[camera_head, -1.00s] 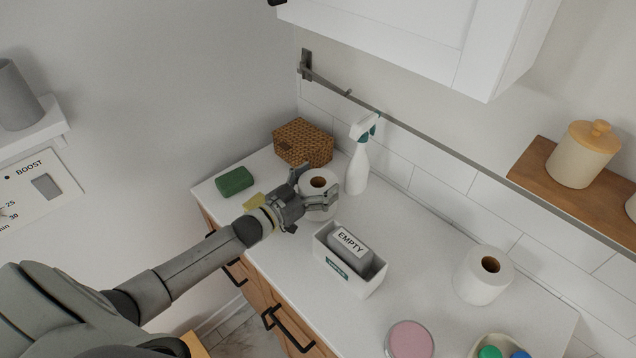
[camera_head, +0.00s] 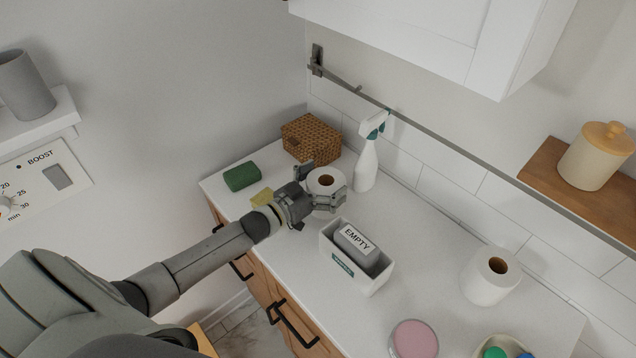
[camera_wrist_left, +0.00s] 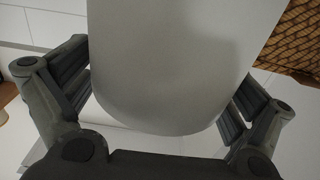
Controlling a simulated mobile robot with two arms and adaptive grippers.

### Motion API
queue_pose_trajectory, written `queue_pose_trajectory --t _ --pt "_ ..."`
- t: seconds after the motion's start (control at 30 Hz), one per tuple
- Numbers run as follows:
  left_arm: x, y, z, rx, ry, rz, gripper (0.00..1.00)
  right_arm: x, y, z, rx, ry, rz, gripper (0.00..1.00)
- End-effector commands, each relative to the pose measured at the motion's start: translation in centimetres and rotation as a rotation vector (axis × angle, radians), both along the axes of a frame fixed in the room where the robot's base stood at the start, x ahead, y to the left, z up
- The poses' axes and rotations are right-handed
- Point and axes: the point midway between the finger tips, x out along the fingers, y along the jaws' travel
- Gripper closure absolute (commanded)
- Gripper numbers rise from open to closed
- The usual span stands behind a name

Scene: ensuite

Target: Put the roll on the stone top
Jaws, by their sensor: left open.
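A white toilet roll (camera_head: 325,183) stands upright on the white stone top (camera_head: 420,262) near its far left part. My left gripper (camera_head: 322,187) is open around this roll, one finger on each side. In the left wrist view the roll (camera_wrist_left: 180,65) fills the space between the open fingers, with gaps showing beside it. A second white roll (camera_head: 490,276) stands upright at the right of the stone top, apart from my gripper. My right gripper does not show.
A white spray bottle (camera_head: 366,165) and a wicker box (camera_head: 311,138) stand behind the held-around roll. A green block (camera_head: 241,176) and yellow sponge (camera_head: 262,197) lie left. A pink disc (camera_head: 414,340) lies front right.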

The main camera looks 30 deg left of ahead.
Motion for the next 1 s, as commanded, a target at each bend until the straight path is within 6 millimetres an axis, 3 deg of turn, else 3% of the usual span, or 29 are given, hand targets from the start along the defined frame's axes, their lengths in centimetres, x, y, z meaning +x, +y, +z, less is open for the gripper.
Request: queue_pose_trajectory --t 0.17,0.7,1.0 --pt "-1.4 0.5 -0.1 0.001 0.002 0.0 0.0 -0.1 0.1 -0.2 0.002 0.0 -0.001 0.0" --pt "-9.7 3.4 0.0 0.001 0.003 0.0 0.0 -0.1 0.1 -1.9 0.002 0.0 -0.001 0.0" --pt "-11.3 4.0 0.2 0.001 0.0 0.0 0.0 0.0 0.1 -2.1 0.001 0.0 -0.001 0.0"
